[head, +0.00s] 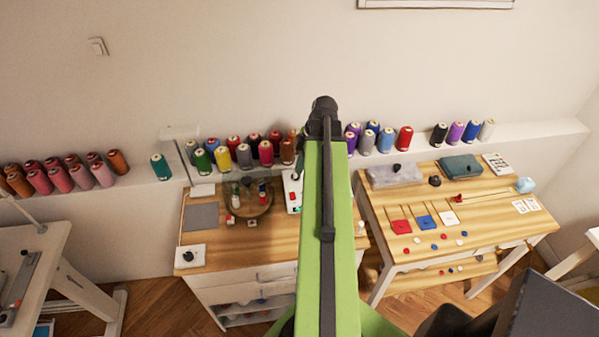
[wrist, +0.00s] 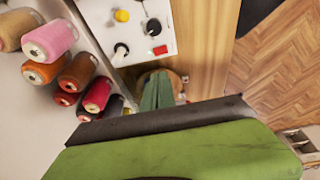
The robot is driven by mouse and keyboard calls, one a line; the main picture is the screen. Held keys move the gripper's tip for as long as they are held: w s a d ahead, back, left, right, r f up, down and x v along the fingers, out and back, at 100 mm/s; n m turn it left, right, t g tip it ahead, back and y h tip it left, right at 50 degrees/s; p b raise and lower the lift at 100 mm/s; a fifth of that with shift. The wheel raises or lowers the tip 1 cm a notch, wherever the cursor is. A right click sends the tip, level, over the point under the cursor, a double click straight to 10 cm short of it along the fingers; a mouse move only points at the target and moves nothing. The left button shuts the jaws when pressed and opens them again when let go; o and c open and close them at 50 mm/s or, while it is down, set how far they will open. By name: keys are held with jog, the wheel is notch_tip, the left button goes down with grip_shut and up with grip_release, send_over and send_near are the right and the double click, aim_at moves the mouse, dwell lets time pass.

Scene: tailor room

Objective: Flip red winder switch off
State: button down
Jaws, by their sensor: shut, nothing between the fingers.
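The white winder panel (wrist: 184,14) is at the top of the wrist view. It carries a small red rectangular switch (wrist: 156,50), a yellow round part (wrist: 122,16) and black parts. The switch's on or off position is too small to tell. The panel also shows in the head view (head: 291,187), partly hidden by my arm, with a small green spot near its front end. My gripper (wrist: 157,92), two dark green fingers, is shut and empty. In the picture it lies just below the red switch, apart from it. In the head view my arm hides most of it.
A round wooden stand (head: 266,206) with small items stands left of the panel on the wooden bench (head: 250,236). Thread spools (head: 265,152) line the wall ledge behind. A second table (head: 470,222) with sewing items stands right.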

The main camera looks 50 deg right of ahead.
aim_at(291, 193)
jog(key=b+x, duration=0.3)
jog(key=x, duration=0.1)
jog(key=b+x, duration=0.4)
jog(key=d+b+x, duration=0.1)
jog(key=b+x, duration=0.2)
jog(key=x, duration=0.1)
jog(key=shift+s+f+b, duration=0.1)
jog(key=shift+s+b, duration=0.2)
